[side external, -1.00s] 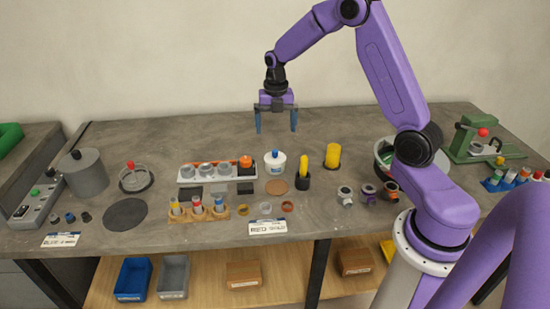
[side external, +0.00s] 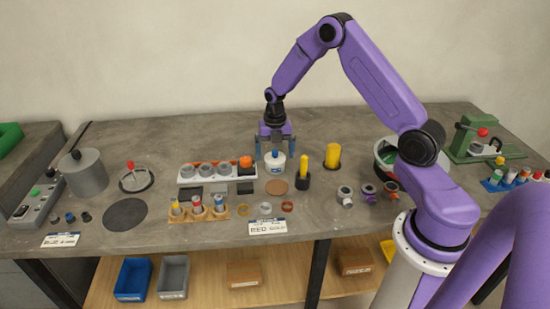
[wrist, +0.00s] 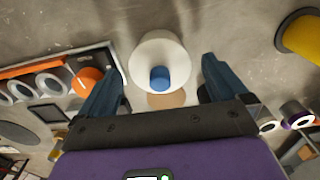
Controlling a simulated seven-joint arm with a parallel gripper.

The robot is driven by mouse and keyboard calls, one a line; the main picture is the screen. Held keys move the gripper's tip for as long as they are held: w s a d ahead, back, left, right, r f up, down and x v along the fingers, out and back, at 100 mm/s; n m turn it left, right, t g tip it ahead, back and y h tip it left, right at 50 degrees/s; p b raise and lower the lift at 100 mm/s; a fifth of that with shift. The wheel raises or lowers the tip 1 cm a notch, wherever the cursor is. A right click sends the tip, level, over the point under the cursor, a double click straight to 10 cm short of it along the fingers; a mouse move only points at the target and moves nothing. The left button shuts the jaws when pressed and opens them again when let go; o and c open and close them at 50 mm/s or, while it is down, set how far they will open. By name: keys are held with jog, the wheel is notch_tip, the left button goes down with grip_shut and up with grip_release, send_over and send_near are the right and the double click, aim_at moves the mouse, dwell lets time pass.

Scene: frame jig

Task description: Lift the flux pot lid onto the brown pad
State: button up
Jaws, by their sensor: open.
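The flux pot (side external: 275,166) is a small white pot on the bench, with a white lid that has a blue knob (side external: 275,154). The lid (wrist: 158,57) with its blue knob (wrist: 159,77) also shows in the wrist view, between and ahead of my fingertips. The brown pad (side external: 277,187) is a flat round disc just in front of the pot; nothing lies on it. Part of the pad (wrist: 160,101) shows below the lid in the wrist view. My gripper (side external: 275,156) is open and empty, pointing down, with its fingers around the pot's top at left and right.
A white tray (side external: 190,181) with grey rings and an orange piece stands close left of the pot. A black holder with a yellow handle (side external: 303,176) stands close right, and a yellow cylinder (side external: 332,156) farther right. Bench behind the pot is clear.

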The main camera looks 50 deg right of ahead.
jog(key=c, duration=1)
jog(key=shift+r, duration=0.15)
jog(key=shift+r, duration=0.55)
jog(key=shift+s+a+r, duration=0.55)
jog(key=shift+s+r, duration=1.65)
jog(key=shift+s, duration=0.05)
jog(key=shift+s+a+r, duration=0.6)
jog(key=shift+s+r, duration=1.6)
jog(key=shift+s, duration=0.1)
jog(key=shift+s+a+r, duration=0.55)
jog(key=shift+s+r, duration=1.65)
jog(key=shift+s, duration=0.05)
